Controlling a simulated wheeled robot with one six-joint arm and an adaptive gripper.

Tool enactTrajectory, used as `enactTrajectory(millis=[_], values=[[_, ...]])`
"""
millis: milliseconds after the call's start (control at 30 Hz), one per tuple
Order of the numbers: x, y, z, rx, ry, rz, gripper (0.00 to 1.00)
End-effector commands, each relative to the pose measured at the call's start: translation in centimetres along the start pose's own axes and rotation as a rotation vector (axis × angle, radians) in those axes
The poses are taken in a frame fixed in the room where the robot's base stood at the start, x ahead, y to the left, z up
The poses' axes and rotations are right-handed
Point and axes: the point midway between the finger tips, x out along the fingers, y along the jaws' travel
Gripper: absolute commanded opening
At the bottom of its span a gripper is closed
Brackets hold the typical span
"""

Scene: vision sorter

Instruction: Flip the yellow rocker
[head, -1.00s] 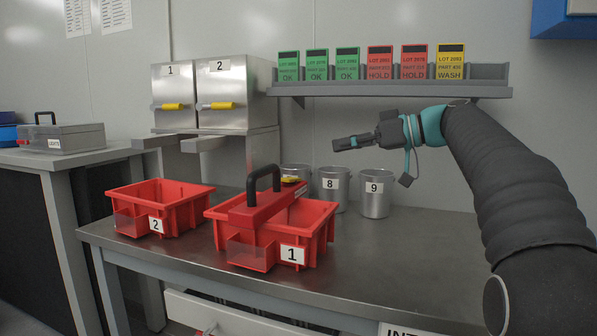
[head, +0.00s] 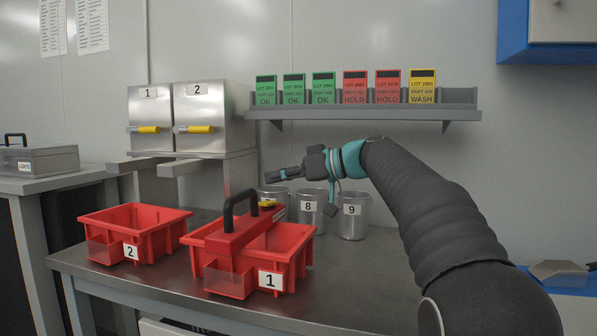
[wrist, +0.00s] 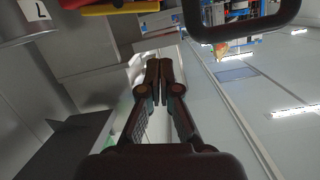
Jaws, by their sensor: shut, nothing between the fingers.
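The yellow rocker (head: 267,204) sits on the far end of a red tool (head: 240,231) with a black loop handle (head: 240,207). The tool lies across red bin 1. In the wrist view, a yellow strip that looks like the rocker (wrist: 118,9) is at the top edge, with the dark handle (wrist: 240,28) at upper right. My gripper (head: 272,174) is shut and empty. In the head view it appears a little above the rocker and points left; I cannot tell the exact gap. Its fingertips (wrist: 158,70) meet in the wrist view.
Red bin 1 (head: 304,240) and red bin 2 (head: 180,226) stand on the bench (head: 345,275). Metal cans, including can 8 (head: 311,191) and can 9 (head: 352,225), stand behind. A card shelf (head: 370,114) is above. The bench's right part is clear.

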Motion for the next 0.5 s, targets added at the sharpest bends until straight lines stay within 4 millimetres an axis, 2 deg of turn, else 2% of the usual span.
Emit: enactTrajectory(millis=[33,233,500], values=[[0.6,0.0,0.4,0.002,-0.002,-0.002,0.00],[1.0,0.0,2.9,0.003,0.000,-0.001,0.00],[1.2,0.0,3.9,-0.001,0.000,0.000,0.00]])
